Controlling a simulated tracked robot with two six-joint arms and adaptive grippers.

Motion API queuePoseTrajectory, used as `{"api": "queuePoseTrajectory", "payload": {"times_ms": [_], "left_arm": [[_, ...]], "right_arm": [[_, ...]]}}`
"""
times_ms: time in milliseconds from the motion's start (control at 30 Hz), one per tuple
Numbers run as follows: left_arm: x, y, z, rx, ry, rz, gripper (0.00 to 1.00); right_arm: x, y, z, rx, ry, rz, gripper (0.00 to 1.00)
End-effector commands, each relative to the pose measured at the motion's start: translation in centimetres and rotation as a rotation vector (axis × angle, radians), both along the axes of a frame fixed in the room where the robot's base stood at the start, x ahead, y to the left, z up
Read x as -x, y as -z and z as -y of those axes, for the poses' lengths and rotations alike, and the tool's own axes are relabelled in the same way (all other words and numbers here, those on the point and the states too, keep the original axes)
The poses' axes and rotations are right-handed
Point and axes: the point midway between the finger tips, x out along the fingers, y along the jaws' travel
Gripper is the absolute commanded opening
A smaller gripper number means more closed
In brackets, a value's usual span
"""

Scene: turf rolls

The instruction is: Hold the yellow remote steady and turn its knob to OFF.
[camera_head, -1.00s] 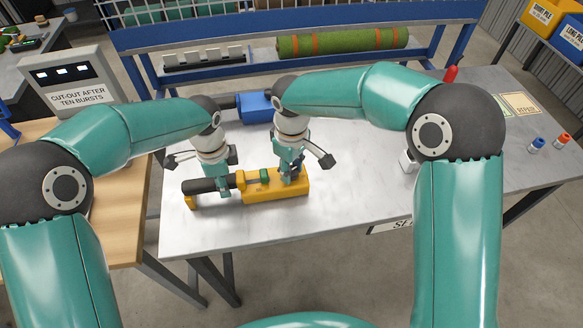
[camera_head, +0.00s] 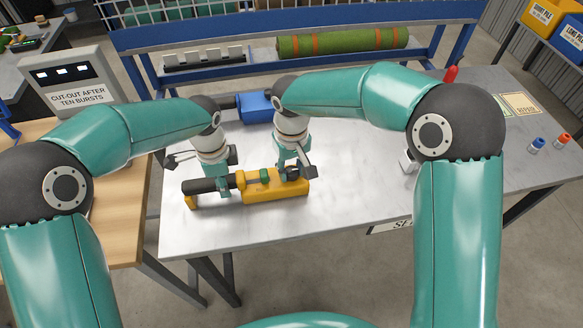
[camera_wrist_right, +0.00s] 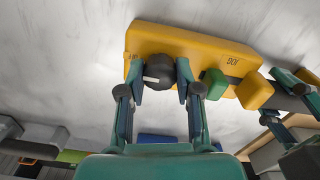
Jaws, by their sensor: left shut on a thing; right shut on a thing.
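The yellow remote (camera_head: 275,193) lies on the grey metal table, its dark handle (camera_head: 203,186) pointing left. My left gripper (camera_head: 223,188) is shut around the handle near the yellow body; its fingers also show at the right of the right wrist view (camera_wrist_right: 290,85). My right gripper (camera_head: 291,176) is shut on the black knob (camera_wrist_right: 157,70) at the remote's other end, a finger on each side. The knob's white pointer line points left in the wrist view. A green button (camera_wrist_right: 214,82) sits beside the JOG label. The label next to the knob is mostly hidden.
A blue tool (camera_head: 256,107) lies behind the grippers. A green turf roll (camera_head: 342,43) rests on the blue frame at the back. A sign reading CUT-OUT AFTER TEN BURSTS (camera_head: 80,96) stands at left.

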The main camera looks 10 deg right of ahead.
Motion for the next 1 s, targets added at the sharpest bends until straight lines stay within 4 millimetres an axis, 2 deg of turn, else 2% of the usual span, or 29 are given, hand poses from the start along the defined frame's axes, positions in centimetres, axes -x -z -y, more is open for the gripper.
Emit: {"api": "queuePoseTrajectory", "payload": {"times_ms": [200,233,367,767,867,1000], "left_arm": [[0.1,0.3,-0.1,-0.003,0.001,-0.006,0.00],[0.1,0.3,-0.1,-0.003,0.001,-0.006,0.00],[0.1,0.3,-0.1,-0.003,0.001,-0.006,0.00],[0.1,0.3,-0.1,-0.002,0.001,-0.005,0.00],[0.1,0.3,-0.1,-0.002,0.001,-0.005,0.00],[0.1,0.3,-0.1,-0.002,0.001,-0.005,0.00]], "right_arm": [[-0.1,0.0,0.0,-0.001,0.002,0.003,0.00],[-0.1,0.0,0.0,-0.001,0.002,0.003,0.39],[-0.1,0.0,0.0,0.000,0.001,0.002,0.59],[-0.1,-0.4,0.0,0.000,0.000,0.002,0.59],[-0.1,-1.5,0.0,-0.001,0.001,0.005,0.59],[-0.1,-3.9,0.0,-0.001,0.000,0.006,0.59]]}}
